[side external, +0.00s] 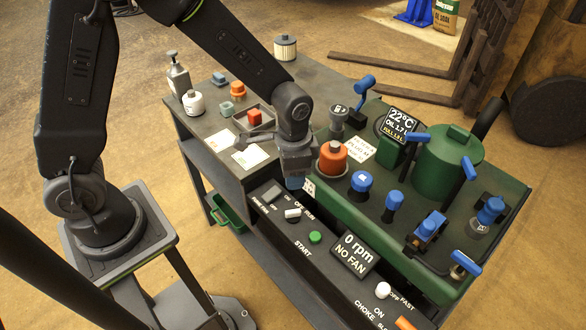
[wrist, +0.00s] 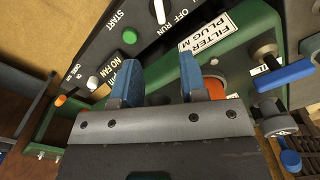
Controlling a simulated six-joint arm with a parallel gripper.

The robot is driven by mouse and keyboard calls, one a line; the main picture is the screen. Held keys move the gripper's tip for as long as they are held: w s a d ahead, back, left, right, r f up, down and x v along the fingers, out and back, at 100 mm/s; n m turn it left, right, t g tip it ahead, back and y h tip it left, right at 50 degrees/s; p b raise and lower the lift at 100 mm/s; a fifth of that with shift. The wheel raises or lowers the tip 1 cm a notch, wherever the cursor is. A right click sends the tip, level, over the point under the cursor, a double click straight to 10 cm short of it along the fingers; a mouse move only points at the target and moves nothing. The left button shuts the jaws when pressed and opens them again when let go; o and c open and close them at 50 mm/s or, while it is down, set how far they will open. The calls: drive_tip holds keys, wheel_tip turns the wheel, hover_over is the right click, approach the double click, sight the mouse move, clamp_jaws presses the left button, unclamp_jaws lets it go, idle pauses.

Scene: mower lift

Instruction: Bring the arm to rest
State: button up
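My gripper (side external: 295,182) hangs at the end of my bent arm, fingers down, over the near edge of the bench beside the dark control panel (side external: 272,221). In the wrist view my gripper (wrist: 157,78) has its two blue-padded fingers apart, and I see nothing held between them. The panel shows a green START button (side external: 315,237), a white OFF/RUN switch (side external: 293,213) and a display (side external: 356,254) reading 0 rpm, NO FAN. Whether the fingers touch anything is hard to tell.
An orange cap (side external: 333,156) stands close right of my gripper. The green machine (side external: 445,165) with several blue handles fills the right of the bench. A grey tray (side external: 254,120) with an orange piece, a white bottle (side external: 193,102) and a filter can (side external: 285,48) are behind.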

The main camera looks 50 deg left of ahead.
drive_tip(key=shift+r, duration=0.35)
drive_tip(key=s+a+r+n+t, duration=0.2)
drive_tip(key=s+a+r+n, duration=0.1)
drive_tip(key=s+r, duration=0.4)
drive_tip(key=s+a+r+n+t, duration=0.3)
drive_tip(key=s+r, duration=0.4)
drive_tip(key=r, duration=0.5)
drive_tip(key=shift+s+a+r+t, duration=0.25)
drive_tip(key=shift+s+a+t, duration=0.1)
drive_tip(key=shift+a, duration=0.25)
